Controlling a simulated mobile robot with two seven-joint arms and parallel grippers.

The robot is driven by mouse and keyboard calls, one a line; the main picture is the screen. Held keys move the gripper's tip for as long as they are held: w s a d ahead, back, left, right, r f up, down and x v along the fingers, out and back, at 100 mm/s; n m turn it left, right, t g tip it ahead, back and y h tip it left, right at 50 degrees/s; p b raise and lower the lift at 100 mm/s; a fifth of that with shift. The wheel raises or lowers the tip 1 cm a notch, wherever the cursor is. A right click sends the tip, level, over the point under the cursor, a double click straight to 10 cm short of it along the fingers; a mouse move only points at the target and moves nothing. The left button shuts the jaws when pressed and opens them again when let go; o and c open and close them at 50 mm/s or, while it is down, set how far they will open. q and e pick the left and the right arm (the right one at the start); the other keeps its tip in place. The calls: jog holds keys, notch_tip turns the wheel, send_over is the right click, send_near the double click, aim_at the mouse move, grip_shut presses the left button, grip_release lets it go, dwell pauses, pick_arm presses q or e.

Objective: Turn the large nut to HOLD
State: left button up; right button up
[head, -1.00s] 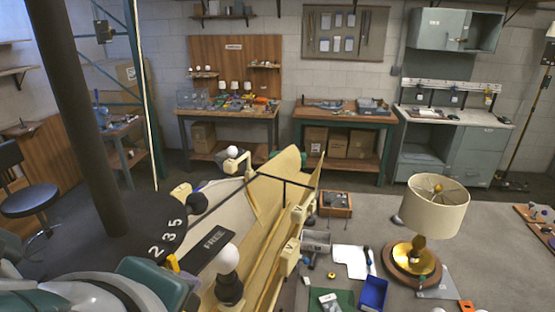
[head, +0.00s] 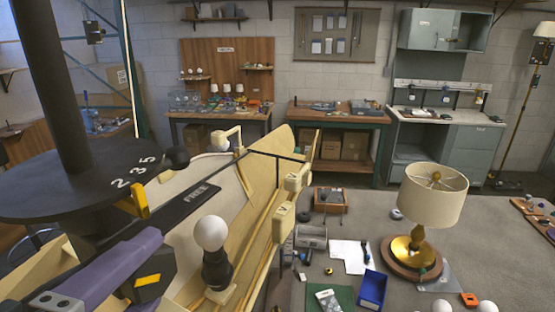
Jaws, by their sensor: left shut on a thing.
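A large black disc (head: 50,190) with a thick black post stands at the left, with white figures "2 3 5" on its edge. A black plate marked FREE (head: 190,197) lies beside it. A yellow tab (head: 140,200) sits at the disc's rim. No marking HOLD is visible, and I cannot tell which part is the large nut. My left gripper (head: 152,278), dark with a yellow stripe, is below the disc at the end of my purple arm link. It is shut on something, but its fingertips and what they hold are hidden. My right gripper is out of view.
A white bulb in a black socket (head: 214,250) stands just right of my left gripper. Cream panels (head: 255,200) with a black bar rise beyond it.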

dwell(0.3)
pick_arm(q)
jog(key=o, duration=1.4)
jog(key=shift+c, duration=0.2)
jog(key=v, duration=0.1)
jog(key=b+v, duration=0.1)
jog(key=v, duration=0.1)
jog(key=b+v, duration=0.1)
jog(key=shift+s+f, duration=0.25)
jog(key=shift+s, duration=0.05)
jog(key=p, duration=0.2)
send_near(134, 298)
jog(key=shift+w+a+r, duration=0.15)
jog(key=shift+w, duration=0.3)
